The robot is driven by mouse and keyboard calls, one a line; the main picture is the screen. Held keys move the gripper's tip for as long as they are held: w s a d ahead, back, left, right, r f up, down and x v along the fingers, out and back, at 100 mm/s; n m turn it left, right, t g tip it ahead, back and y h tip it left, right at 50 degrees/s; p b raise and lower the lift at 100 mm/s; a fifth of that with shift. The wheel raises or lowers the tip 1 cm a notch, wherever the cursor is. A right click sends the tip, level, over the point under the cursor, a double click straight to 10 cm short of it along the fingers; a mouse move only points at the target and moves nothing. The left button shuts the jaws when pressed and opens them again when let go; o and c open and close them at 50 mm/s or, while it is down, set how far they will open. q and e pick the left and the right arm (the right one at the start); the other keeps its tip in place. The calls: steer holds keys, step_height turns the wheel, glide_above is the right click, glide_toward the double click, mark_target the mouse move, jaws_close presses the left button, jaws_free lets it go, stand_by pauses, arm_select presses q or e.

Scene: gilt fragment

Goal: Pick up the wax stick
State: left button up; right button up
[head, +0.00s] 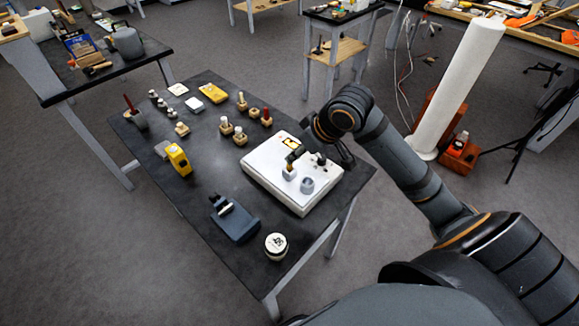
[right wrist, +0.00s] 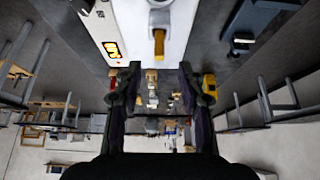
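An ochre stick (right wrist: 159,42), which looks like the wax stick, stands out of a small pale cup (right wrist: 160,17) in the right wrist view. In the head view a short stick (head: 295,155) stands in a small grey cup (head: 289,174) on the white box (head: 310,206); it seems to be the same one. My right gripper (right wrist: 158,76) is open, with nothing between its fingers, and the stick lies beyond the fingertips. In the head view my right gripper (head: 335,154) is beside the box's far right edge, partly hidden by its own wrist. My left gripper is not in view.
A second grey cup (head: 307,185) stands on the box. Around it on the dark table (head: 222,170) are a blue-grey block (head: 236,224), a round white jar (head: 276,244), a yellow tool (head: 179,159), several small wooden stands and a red stick (head: 128,103) in a dark holder.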

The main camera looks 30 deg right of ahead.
mark_target(289, 167)
steer(key=shift+x, duration=2.65)
steer(key=shift+r, duration=0.1)
jaws_close()
